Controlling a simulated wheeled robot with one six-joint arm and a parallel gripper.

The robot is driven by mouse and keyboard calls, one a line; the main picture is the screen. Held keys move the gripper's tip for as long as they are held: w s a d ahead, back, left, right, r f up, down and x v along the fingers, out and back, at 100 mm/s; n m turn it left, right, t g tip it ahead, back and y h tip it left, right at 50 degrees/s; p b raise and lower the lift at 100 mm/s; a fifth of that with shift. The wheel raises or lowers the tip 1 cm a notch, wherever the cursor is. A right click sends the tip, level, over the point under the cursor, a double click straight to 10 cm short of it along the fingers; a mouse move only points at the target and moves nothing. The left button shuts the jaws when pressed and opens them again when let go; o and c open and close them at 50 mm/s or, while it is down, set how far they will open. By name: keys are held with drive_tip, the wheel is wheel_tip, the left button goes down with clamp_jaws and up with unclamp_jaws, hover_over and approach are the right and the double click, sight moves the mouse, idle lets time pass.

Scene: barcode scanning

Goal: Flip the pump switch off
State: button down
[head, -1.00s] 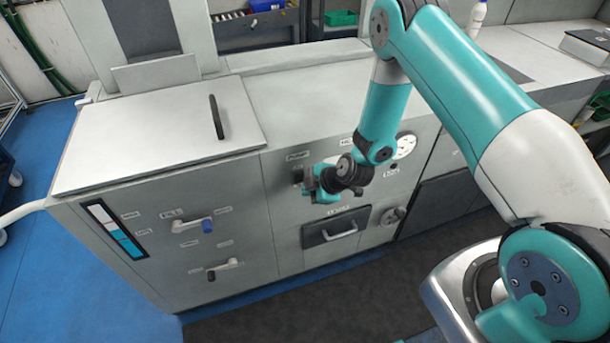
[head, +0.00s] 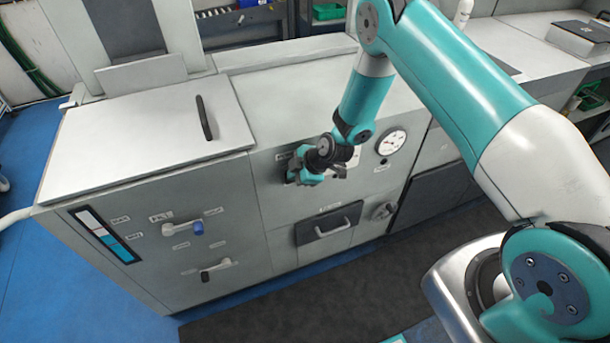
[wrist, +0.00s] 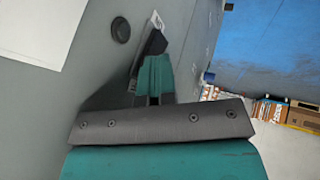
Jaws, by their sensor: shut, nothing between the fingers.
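My gripper (head: 300,174) is shut and empty, up against the grey machine front at the pump switch, just below the small pump label (head: 285,156). In the head view the gripper covers most or all of the switch, so its position cannot be read. In the wrist view my gripper (wrist: 154,70) points along the grey panel, with a dark piece at its tips close to the panel. I cannot tell whether that piece is the switch or a fingertip, or whether they touch.
A round gauge (head: 391,142) is to the right of my gripper. Below are a drawer with a handle (head: 332,228) and a dark knob (head: 383,211). A round dark part (wrist: 120,30) is on the panel beside the fingers.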

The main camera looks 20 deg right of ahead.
drive_tip(key=shift+a+r+p, duration=0.1)
drive_tip(key=shift+r+p, duration=0.3)
drive_tip(key=shift+r, duration=0.4)
drive_tip(key=s+b+v, duration=0.1)
drive_tip(key=v, duration=1.1)
drive_tip(key=shift+s+a, duration=0.2)
drive_tip(key=shift+a, duration=0.2)
drive_tip(key=shift+f, duration=0.15)
